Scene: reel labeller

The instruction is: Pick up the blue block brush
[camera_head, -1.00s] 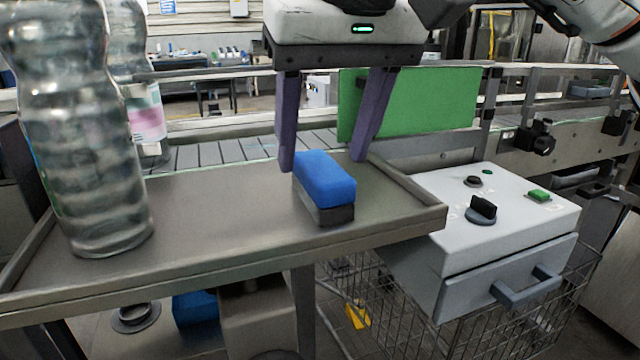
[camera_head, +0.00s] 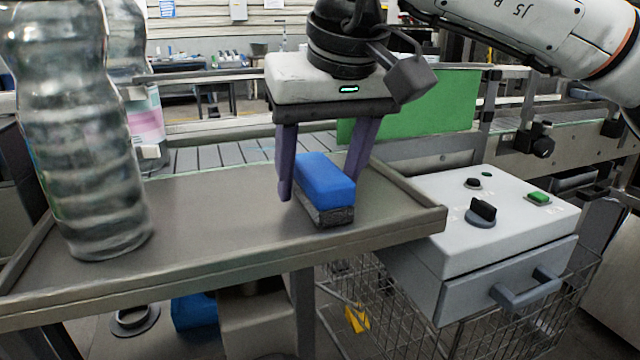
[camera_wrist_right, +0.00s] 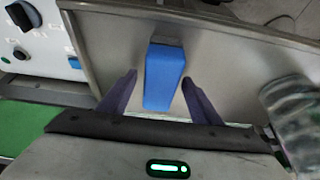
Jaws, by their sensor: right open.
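The blue block brush (camera_head: 324,182) has a blue top and a dark grey underside. It lies on the metal tray shelf (camera_head: 215,215) toward its right end. My right gripper (camera_head: 319,190) is open, with one purple finger on each side of the brush. In the right wrist view, the brush (camera_wrist_right: 162,76) sits between the two spread fingers (camera_wrist_right: 158,88), with gaps on both sides, and its grey end reaches beyond the fingertips. My left gripper is not in view.
A large clear bottle (camera_head: 80,140) stands on the shelf's left, with another labelled bottle (camera_head: 145,115) behind it. A white control box (camera_head: 490,225) with knobs stands at the right, above a wire cart (camera_head: 400,315). A green panel (camera_head: 430,105) and conveyor lie behind. The shelf between bottle and brush is clear.

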